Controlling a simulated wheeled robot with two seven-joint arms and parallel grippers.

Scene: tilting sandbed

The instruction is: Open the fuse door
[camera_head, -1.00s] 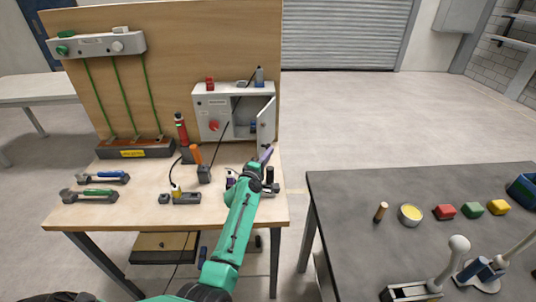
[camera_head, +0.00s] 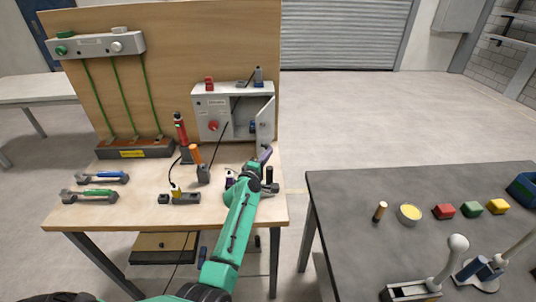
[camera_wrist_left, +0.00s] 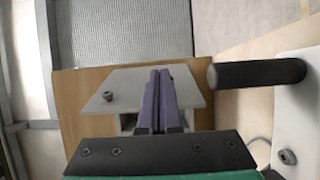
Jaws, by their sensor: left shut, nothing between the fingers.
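The fuse box (camera_head: 208,106) is a light grey cabinet on the wooden board. Its fuse door (camera_head: 265,124) stands swung out at the right side, and part of the dark inside with a blue item shows. My left gripper (camera_head: 266,152) is just below and in front of the door, with its purple fingers closed together and empty. In the left wrist view the closed fingers (camera_wrist_left: 158,98) point at a pale grey panel (camera_wrist_left: 125,83) with a small knob; I cannot tell whether they touch it. My right gripper is not in view.
A red knob (camera_head: 213,126) is on the box front. A red tool (camera_head: 181,128), an orange-handled tool (camera_head: 195,155) and two hammers (camera_head: 100,178) are on the bench. A dark table (camera_head: 345,200) with coloured blocks stands at right. A black cylinder (camera_wrist_left: 250,74) shows in the wrist view.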

